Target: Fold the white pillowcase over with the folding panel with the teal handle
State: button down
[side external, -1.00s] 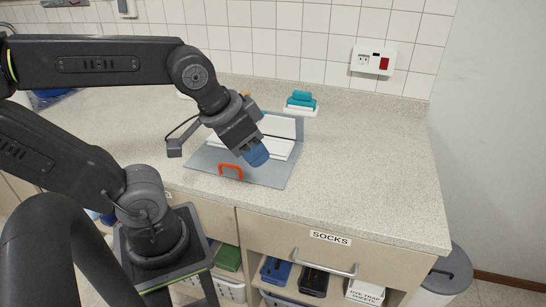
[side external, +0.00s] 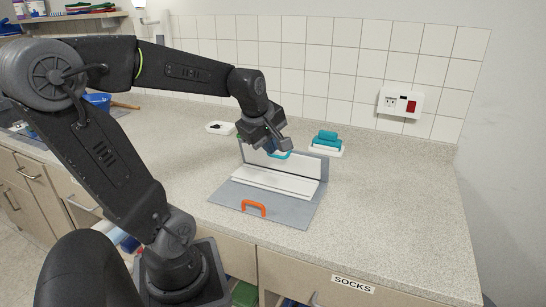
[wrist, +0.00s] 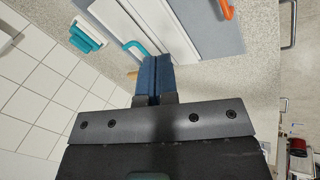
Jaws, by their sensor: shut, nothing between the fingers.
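The grey folding board lies on the counter. Its back panel (side external: 322,166) is raised at a steep angle, and its front panel (side external: 290,211) lies flat with an orange handle (side external: 254,208). The white pillowcase (side external: 270,184) lies partly on the flat part and partly up against the raised panel; it also shows in the wrist view (wrist: 195,25). The teal handle (side external: 281,155) is at the raised panel, close below my gripper (side external: 280,147). In the wrist view the handle (wrist: 135,46) is just beyond my blue fingertips (wrist: 152,72), which are together and empty. I cannot tell whether they touch it.
Folded teal cloths (side external: 327,137) sit on a white stand right of the board. A small white tray (side external: 220,128) is at the back left. The tiled wall with an outlet (side external: 400,103) is behind. The counter's right side is clear.

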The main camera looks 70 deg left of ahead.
jog(key=w+a+f+n, duration=0.1)
jog(key=a+f, duration=0.2)
jog(key=w+a+f+n, duration=0.1)
jog(key=a+f+n, duration=0.1)
jog(key=a+f, duration=0.1)
jog(key=w+a+f+n, duration=0.2)
jog(key=a+f, duration=0.1)
jog(key=shift+w+a+f, duration=0.1)
jog(key=shift+a+f, duration=0.15)
jog(key=shift+f, duration=0.1)
jog(key=shift+w+a, duration=0.35)
jog(key=shift+w, duration=0.05)
jog(key=shift+r, duration=0.15)
